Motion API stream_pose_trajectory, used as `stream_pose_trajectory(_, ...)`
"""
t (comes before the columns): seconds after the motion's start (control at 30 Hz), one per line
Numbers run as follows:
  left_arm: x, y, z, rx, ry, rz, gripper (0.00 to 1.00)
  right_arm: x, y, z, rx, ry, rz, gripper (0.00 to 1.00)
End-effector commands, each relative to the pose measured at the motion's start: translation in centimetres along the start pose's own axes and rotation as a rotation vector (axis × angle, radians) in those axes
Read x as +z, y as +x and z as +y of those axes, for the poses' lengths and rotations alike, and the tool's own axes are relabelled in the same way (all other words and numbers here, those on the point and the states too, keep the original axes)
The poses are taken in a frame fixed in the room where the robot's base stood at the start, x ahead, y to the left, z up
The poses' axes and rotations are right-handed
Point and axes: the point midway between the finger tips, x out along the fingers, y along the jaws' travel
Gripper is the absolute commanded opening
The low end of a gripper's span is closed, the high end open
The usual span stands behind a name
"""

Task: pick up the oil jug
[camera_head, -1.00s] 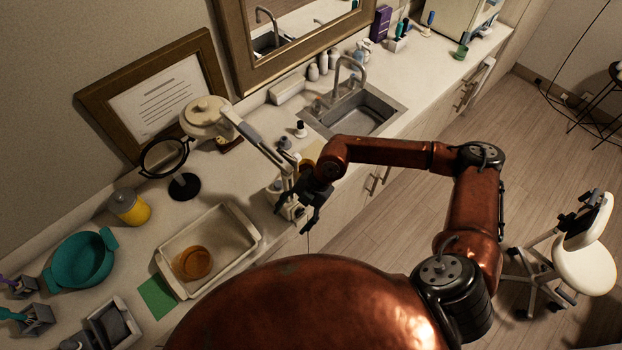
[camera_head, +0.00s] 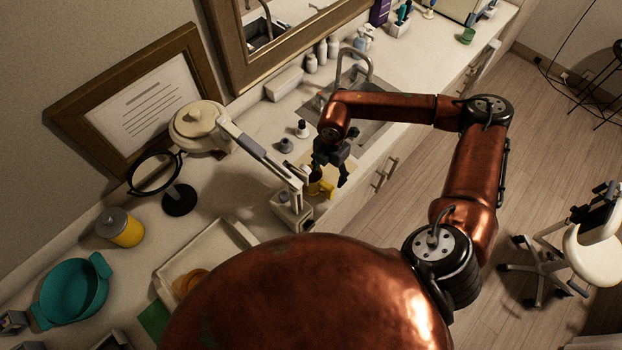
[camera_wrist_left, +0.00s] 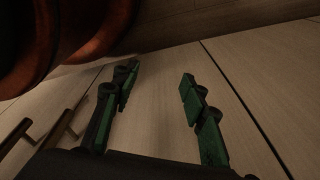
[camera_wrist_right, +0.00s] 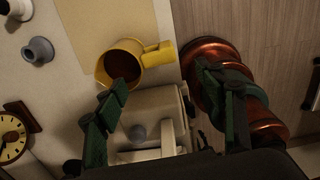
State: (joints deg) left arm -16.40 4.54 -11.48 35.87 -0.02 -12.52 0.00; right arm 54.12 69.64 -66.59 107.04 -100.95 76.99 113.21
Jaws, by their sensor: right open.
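The oil jug (camera_wrist_right: 128,58) is a small yellow jug with dark reddish liquid inside and a handle on its right side in the right wrist view. In the head view it shows as a bit of yellow (camera_head: 325,188), partly hidden by my right gripper (camera_head: 331,180). The right gripper is open and empty, above and close to the jug. In the right wrist view its fingers (camera_wrist_right: 162,80) are spread, the left fingertip overlapping the jug's lower edge. My left gripper (camera_wrist_left: 158,76) is open and empty in front of cabinet fronts; the head view does not show it.
The lamp's white base (camera_head: 291,212) stands close beside the jug. A pale mat (camera_wrist_right: 95,25) lies by the jug. Small dark-topped bottles (camera_head: 302,129) and the sink (camera_head: 372,133) are behind. The counter's front edge is close.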

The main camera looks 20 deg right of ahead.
Motion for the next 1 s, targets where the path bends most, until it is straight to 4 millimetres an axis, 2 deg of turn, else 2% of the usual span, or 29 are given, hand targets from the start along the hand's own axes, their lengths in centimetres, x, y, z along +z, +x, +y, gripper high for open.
stream_pose_trajectory(0.03, 0.5, 1.0, 0.1, 0.000, -0.001, -0.005, 0.40, -0.1, 1.1, 0.1, 0.000, -0.003, 0.000, 0.64)
stream_pose_trajectory(0.4, 4.3, 5.0, 0.5, 0.003, -0.007, -0.046, 0.40, -0.6, 5.4, 0.8, -0.002, -0.020, 0.002, 0.64)
stream_pose_trajectory(0.63, 3.0, 6.6, 0.4, 0.002, -0.004, -0.029, 0.40, -0.6, 7.0, 0.9, -0.004, -0.021, 0.003, 0.64)
stream_pose_trajectory(0.8, 1.9, 6.2, 0.3, 0.001, -0.003, -0.014, 0.40, -0.7, 8.3, 0.8, -0.006, -0.020, 0.004, 0.64)
stream_pose_trajectory(1.0, 1.9, 5.5, 0.3, 0.001, -0.003, -0.015, 0.40, -0.5, 10.3, 0.6, -0.006, -0.018, 0.004, 0.64)
